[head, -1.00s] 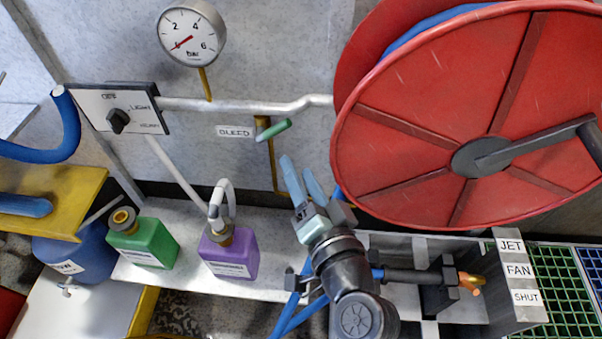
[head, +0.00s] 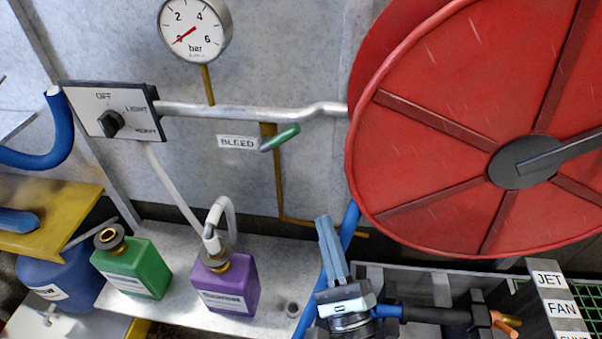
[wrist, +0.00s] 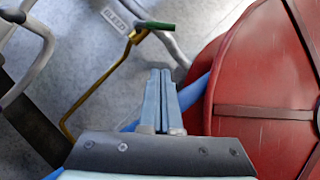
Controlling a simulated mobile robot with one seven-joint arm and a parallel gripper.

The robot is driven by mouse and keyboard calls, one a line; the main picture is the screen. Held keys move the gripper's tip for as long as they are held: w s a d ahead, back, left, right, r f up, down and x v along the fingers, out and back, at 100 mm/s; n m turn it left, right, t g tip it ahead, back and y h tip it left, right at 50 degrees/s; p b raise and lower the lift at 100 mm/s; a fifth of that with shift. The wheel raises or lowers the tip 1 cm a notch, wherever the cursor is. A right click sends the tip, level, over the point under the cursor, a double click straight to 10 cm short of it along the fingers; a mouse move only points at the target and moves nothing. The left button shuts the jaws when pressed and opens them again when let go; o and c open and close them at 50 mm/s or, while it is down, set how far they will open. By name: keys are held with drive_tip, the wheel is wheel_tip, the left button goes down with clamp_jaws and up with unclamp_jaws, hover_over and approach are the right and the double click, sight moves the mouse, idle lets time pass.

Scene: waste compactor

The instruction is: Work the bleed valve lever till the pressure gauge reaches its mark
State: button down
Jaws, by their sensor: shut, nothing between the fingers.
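The bleed valve lever (head: 280,138) is a short green handle on a brass pipe, beside the BLEED label (head: 236,142). It also shows at the top of the wrist view (wrist: 154,25). The pressure gauge (head: 194,30) is a round white dial in bar; its red needle points to the lower left, near the low end of the scale. No separate mark on the dial can be made out. My gripper (head: 326,222) is shut and empty, with its blue fingers below and to the right of the lever, apart from it. The gripper also shows in the wrist view (wrist: 160,75).
A large red hose reel (head: 450,150) stands close on the right. A selector knob panel (head: 110,112) is at the left. A purple bottle (head: 228,290) and a green bottle (head: 135,270) stand on the shelf. The wall between lever and gripper is mostly clear.

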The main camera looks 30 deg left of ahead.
sight(281, 133)
drive_tip(key=s+r+p+x, duration=0.2)
drive_tip(key=x, duration=1)
drive_tip(key=shift+w+a, duration=0.25)
drive_tip(key=shift+a, duration=0.35)
drive_tip(key=shift+r, duration=0.2)
drive_tip(key=shift+r+n, duration=0.15)
drive_tip(key=shift+n, duration=0.25)
